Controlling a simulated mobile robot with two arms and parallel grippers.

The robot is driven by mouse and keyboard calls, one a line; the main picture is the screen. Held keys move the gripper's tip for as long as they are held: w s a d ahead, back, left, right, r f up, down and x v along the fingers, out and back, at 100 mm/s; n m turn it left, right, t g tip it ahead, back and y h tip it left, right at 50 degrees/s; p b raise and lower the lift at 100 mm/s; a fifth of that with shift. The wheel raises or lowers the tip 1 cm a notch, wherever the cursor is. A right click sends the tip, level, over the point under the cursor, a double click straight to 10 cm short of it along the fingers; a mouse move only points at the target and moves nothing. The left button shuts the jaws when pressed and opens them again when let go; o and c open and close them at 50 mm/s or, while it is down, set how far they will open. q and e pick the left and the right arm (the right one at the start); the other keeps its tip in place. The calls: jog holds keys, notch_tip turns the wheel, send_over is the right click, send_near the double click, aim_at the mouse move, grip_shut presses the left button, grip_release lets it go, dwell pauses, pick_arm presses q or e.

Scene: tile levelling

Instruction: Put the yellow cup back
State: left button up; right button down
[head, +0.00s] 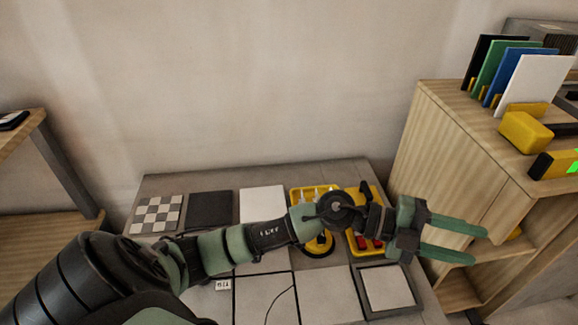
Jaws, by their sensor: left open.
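A round yellow and black thing, which looks like the yellow cup (322,253), sits on the grey work table (160,185) just below the wrist of my left arm. The arm hides its upper part. My left gripper (480,246) is open and empty, its two green fingers pointing right. It is well to the right of the cup, in front of the wooden shelf unit. My right gripper is not in view.
Yellow trays (296,194) with small parts, some red, lie partly behind my arm. Several tiles, one chequered (157,215) and one in a dark frame (388,287), cover the table. A wooden shelf unit (440,130) at right holds coloured boards (535,85) and yellow tools.

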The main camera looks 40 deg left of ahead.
pick_arm(q)
notch_tip(320, 180, up, 4)
jog(key=a+n+t, duration=0.2)
jog(key=n+t, duration=0.3)
jog(key=w+a+f+n+t+y, duration=0.1)
jog(key=a+f+n+t+y, duration=0.1)
jog(key=a+n+t+y, duration=0.35)
jog(key=w+a+f+n+t+y, duration=0.2)
jog(key=a+n+y, duration=0.55)
jog(key=n, duration=0.25)
jog(key=s+a+f+n+g+y, duration=0.1)
jog(key=s+a+f+g, duration=0.1)
jog(key=s+f, duration=0.3)
jog(key=s+a+f+n+g+y, duration=0.2)
jog(key=s+f+g, duration=0.3)
jog(key=f, duration=0.3)
jog(key=s+a+f+n+g+y, duration=0.1)
jog(key=s+a+f+n+g, duration=0.1)
jog(key=s+f+g, duration=0.2)
jog(key=shift+s+a+f+n+g+y, duration=0.1)
jog(key=shift+s+f+n+g+y, duration=0.2)
jog(key=shift+s+f, duration=1.35)
jog(key=s+f+g, duration=0.1)
jog(key=s, duration=0.2)
jog(key=s+d+f+g, duration=0.1)
jog(key=s, duration=0.2)
jog(key=s+d+f+g+h, duration=0.1)
jog(key=s+g, duration=0.1)
jog(key=s, duration=0.2)
jog(key=shift+f, duration=0.15)
